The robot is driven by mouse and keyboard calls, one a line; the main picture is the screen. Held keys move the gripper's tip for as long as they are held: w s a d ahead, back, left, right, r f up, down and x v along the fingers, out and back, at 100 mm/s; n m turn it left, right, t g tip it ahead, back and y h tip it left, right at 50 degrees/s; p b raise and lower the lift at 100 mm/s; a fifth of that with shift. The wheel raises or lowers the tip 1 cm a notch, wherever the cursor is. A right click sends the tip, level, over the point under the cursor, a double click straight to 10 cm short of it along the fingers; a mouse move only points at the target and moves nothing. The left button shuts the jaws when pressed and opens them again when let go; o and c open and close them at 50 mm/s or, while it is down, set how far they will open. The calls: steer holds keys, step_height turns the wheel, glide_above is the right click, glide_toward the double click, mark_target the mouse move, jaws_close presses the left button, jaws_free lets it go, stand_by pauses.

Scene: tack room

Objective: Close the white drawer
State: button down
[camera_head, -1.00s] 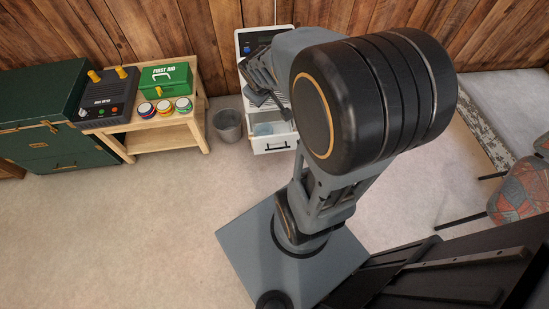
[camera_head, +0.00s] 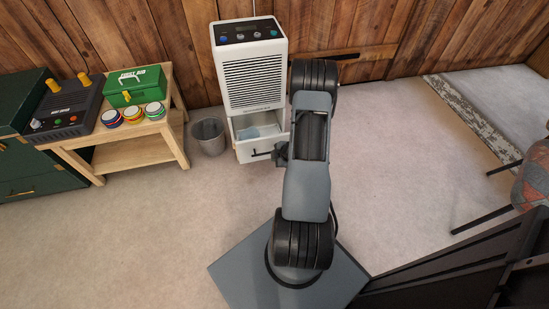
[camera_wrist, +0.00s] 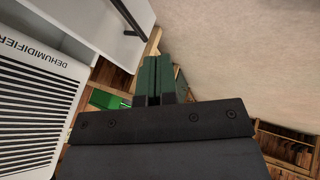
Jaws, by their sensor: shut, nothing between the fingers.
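The white drawer (camera_head: 262,142) is pulled out at the bottom of the white dehumidifier (camera_head: 250,75). Something pale blue lies inside it, and a dark bar handle (camera_head: 262,154) is on its front. My gripper (camera_head: 281,153) is low beside the drawer's front right corner; whether it touches cannot be told, as my arm partly hides it. In the wrist view the shut, empty fingers (camera_wrist: 155,82) point past the drawer (camera_wrist: 95,28), which is at upper left with its handle (camera_wrist: 124,14). The dehumidifier's grille (camera_wrist: 35,110) is at left there.
A grey bin (camera_head: 208,135) stands just left of the drawer. A wooden table (camera_head: 140,158) farther left carries a green first aid box (camera_head: 138,86), a dark device (camera_head: 68,112) and several round tins. Open floor lies in front and to the right.

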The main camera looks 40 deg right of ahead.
steer(key=w+f+b, duration=0.3)
steer(key=w+f, duration=0.4)
steer(key=shift+w+d, duration=0.35)
steer(key=shift+w, duration=0.05)
steer(key=shift+f, duration=0.1)
